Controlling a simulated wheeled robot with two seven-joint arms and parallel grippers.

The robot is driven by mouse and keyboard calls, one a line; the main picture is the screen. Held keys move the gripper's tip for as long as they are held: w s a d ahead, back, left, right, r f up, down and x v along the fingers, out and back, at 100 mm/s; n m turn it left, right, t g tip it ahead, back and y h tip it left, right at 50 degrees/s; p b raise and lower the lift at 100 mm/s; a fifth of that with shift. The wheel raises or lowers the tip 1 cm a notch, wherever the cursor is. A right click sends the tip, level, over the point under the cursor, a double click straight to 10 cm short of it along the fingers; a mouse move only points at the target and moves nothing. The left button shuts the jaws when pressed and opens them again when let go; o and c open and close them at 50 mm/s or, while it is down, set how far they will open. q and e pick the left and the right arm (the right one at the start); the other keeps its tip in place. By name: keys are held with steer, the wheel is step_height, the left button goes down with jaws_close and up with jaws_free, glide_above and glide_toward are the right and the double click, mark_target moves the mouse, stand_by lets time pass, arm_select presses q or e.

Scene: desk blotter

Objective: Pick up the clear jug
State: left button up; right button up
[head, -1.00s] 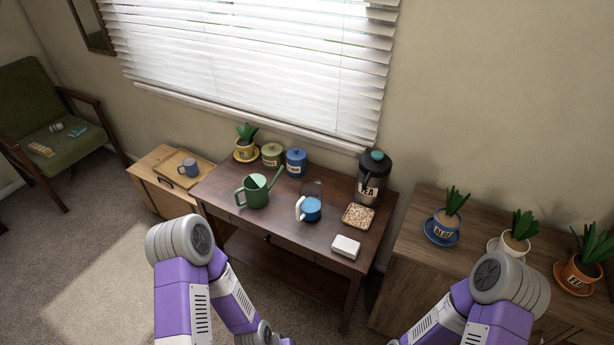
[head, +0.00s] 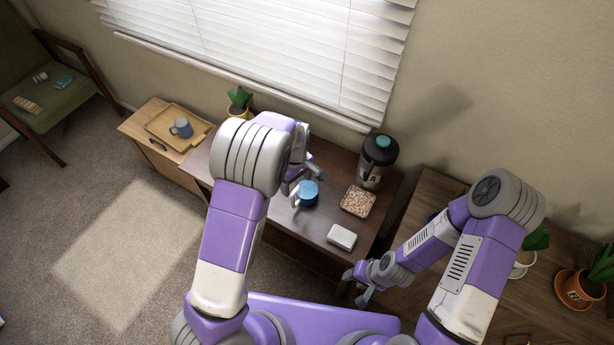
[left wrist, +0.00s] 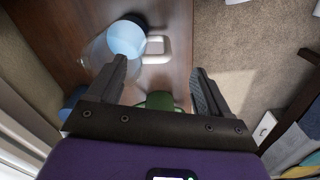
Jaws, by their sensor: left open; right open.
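The clear jug (head: 308,193) stands on the dark wooden table; its blue contents and pale handle show, and its far side is partly hidden by my left gripper in the head view. In the left wrist view the jug (left wrist: 104,54) lies at upper left with its white handle over the gap between the fingers. My left gripper (head: 303,179) is open and empty, close to the jug; its open fingers (left wrist: 160,70) frame the lower handle area. My right gripper (head: 363,296) is open and empty, low in front of the table's right side.
The green watering can (left wrist: 160,99) shows between the left fingers. A mug (head: 182,127) sits on a tray at left.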

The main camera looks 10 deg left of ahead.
mark_target(296, 190)
arm_select(q)
steer(key=shift+w+a+f, duration=0.1)
steer(key=shift+w+f, duration=0.3)
steer(key=shift+f, duration=0.2)
steer(key=shift+w+f, duration=0.35)
steer(key=shift+f, duration=0.25)
steer(key=shift+s+f+b, duration=0.15)
steer(key=shift+f+b, duration=0.15)
steer(key=shift+f, duration=0.05)
steer(key=shift+s+f, duration=0.15)
steer(key=shift+s, duration=0.15)
step_height(296, 190, down, 4)
steer(key=shift+w+a+f+b, duration=0.15)
steer(key=shift+f+b, duration=0.1)
steer(key=shift+b, duration=0.3)
arm_select(e)
steer(key=shift+w+f, duration=0.2)
steer(key=shift+f, duration=0.25)
steer(key=shift+w+f, duration=0.2)
steer(key=shift+f, duration=0.25)
arm_select(q)
steer(key=shift+c, duration=0.4)
jaws_close()
